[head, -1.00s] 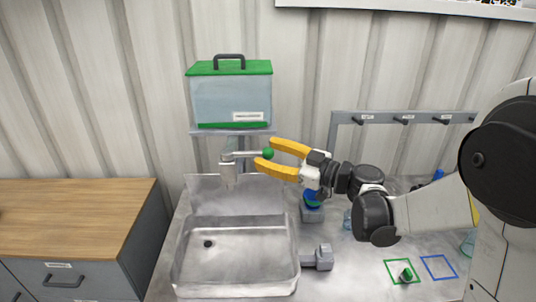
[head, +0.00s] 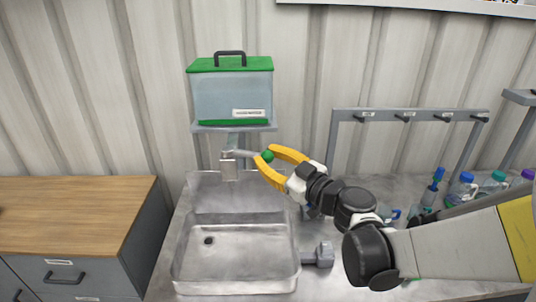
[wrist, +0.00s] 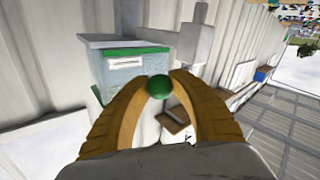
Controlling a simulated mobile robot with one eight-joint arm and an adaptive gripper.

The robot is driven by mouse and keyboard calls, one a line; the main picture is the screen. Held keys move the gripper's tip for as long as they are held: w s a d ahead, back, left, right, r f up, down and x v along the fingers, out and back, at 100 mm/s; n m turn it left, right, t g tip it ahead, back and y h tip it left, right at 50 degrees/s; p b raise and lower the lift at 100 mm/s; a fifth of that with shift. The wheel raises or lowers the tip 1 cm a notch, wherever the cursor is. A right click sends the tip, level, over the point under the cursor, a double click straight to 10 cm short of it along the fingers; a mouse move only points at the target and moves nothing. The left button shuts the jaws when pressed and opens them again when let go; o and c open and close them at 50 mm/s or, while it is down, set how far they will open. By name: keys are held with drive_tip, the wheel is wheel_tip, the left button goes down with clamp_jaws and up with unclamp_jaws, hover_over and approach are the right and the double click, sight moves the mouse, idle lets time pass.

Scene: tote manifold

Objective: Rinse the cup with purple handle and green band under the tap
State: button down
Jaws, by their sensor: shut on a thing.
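My gripper (head: 266,158) has its yellow fingers shut on the green knob (head: 267,156) at the end of the tap's lever. In the wrist view, the green knob (wrist: 159,87) sits between both fingertips. The grey tap (head: 229,168) stands at the back of the metal sink (head: 235,270), and its spout points down over the basin. The sink looks empty, with a dark drain. I cannot make out a cup with a purple handle and green band; my arm hides part of the counter.
A clear tank with a green lid (head: 231,92) stands on a shelf behind the tap. A hook rack (head: 400,115) is at the back right. Several bottles with coloured caps, one a blue-capped bottle (head: 462,190), stand at the right. A wooden-topped cabinet (head: 70,215) is at the left.

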drive_tip(key=c, duration=1.1)
unclamp_jaws()
drive_tip(key=v, duration=1.2)
